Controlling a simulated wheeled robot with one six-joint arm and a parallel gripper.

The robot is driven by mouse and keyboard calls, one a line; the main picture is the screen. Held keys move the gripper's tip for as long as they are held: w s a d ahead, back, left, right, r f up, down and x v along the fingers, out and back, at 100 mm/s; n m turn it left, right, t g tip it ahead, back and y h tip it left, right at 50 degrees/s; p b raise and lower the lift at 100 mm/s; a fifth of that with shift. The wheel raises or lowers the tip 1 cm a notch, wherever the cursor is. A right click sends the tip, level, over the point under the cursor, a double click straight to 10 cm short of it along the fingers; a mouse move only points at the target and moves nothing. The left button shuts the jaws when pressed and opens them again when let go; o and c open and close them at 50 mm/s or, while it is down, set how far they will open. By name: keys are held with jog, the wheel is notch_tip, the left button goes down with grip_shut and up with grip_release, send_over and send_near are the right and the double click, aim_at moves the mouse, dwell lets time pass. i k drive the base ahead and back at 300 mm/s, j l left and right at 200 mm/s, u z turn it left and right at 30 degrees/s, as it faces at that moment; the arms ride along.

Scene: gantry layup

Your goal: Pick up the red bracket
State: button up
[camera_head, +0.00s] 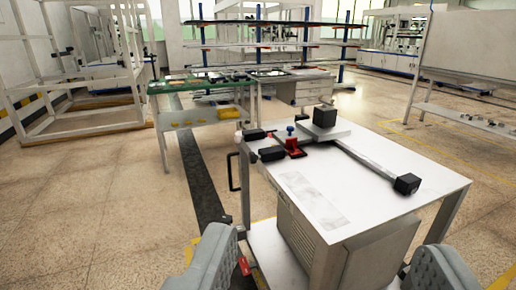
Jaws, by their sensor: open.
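The red bracket (293,150) is a small red piece with a blue knob-like top near it. It stands on the white table (372,212), close to its far left edge, among several black blocks. My gripper (325,270) shows at the bottom edge as two grey padded fingers set wide apart. It is open, with nothing held between the fingers, and is well short of the bracket. A small red item (244,265) shows beside the left finger; I cannot tell what it is.
On the table, a black cube (325,116) sits on a pale plate, and a metal bar ends in another black block (407,184). A grey cabinet (310,232) stands under the table. A green-topped bench (200,84) stands behind left. Open floor (90,210) lies left.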

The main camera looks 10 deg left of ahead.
aim_at(291, 144)
jog(key=i+j+z, duration=0.15)
jog(key=j, duration=0.55)
jog(key=i+j+z, duration=0.1)
jog(key=j, duration=0.6)
jog(key=i+j+z, duration=0.15)
jog(key=j, duration=0.55)
jog(key=i+j+z, duration=0.2)
jog(key=i+j, duration=0.2)
jog(key=i, duration=0.25)
jog(key=i+j+z, duration=0.2)
jog(key=i+j, duration=0.3)
jog(key=i, duration=0.1)
